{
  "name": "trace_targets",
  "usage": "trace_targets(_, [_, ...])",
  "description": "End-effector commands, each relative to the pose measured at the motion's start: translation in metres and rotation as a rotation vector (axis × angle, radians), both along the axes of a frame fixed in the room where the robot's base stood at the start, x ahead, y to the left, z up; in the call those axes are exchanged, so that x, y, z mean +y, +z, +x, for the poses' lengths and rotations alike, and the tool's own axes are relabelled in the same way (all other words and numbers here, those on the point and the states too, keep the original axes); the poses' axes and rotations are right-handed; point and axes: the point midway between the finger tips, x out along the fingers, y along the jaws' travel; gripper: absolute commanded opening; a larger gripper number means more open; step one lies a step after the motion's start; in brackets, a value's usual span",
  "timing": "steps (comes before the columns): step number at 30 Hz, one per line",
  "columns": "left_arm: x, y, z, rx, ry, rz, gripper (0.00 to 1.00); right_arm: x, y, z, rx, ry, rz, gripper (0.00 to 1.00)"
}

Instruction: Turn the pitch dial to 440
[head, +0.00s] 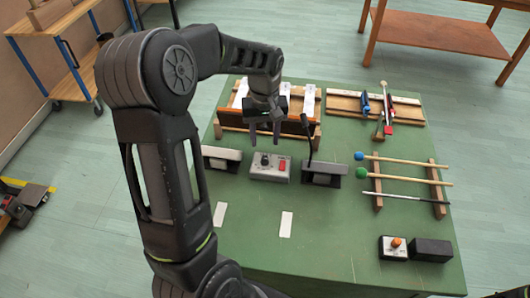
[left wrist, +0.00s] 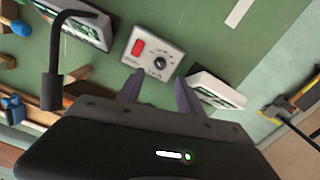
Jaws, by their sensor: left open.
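The pitch dial (head: 265,159) is a small dark knob on a light grey box (head: 271,175), beside a red switch (head: 282,165). In the left wrist view the dial (left wrist: 160,62) is a round black knob with marks around it, and the red switch (left wrist: 138,47) is to its left. The marks are too small to read. My left gripper (head: 264,138) is open and empty, pointing down above and behind the box. In the left wrist view its two fingers (left wrist: 158,88) are apart, just below the dial in the picture. No contact with the dial shows. My right gripper is not in view.
Angled dark stands (head: 221,153) (head: 325,175) flank the box, and a black gooseneck (head: 309,132) rises at its right. A wooden frame with white bars (head: 310,97) stands behind. Mallets (head: 405,160) lie to the right on wooden rails. The green tabletop in front is mostly clear.

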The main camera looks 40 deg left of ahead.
Motion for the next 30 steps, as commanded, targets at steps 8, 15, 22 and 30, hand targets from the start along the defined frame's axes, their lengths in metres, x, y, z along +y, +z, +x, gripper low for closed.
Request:
trace_targets(8, [0.0, -0.027, -0.001, 0.006, 0.001, -0.001, 0.44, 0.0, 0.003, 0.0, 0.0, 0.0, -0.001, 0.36])
trace_targets(15, [0.0, -0.063, -0.001, 0.005, 0.0, -0.001, 0.44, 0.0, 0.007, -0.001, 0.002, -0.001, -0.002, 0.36])
trace_targets(22, [0.0, -0.078, -0.001, 0.001, 0.0, 0.0, 0.44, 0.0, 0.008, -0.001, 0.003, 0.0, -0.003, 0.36])
trace_targets(30, [0.0, -0.078, 0.0, 0.001, 0.0, 0.001, 0.39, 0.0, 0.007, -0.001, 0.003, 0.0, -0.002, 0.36])
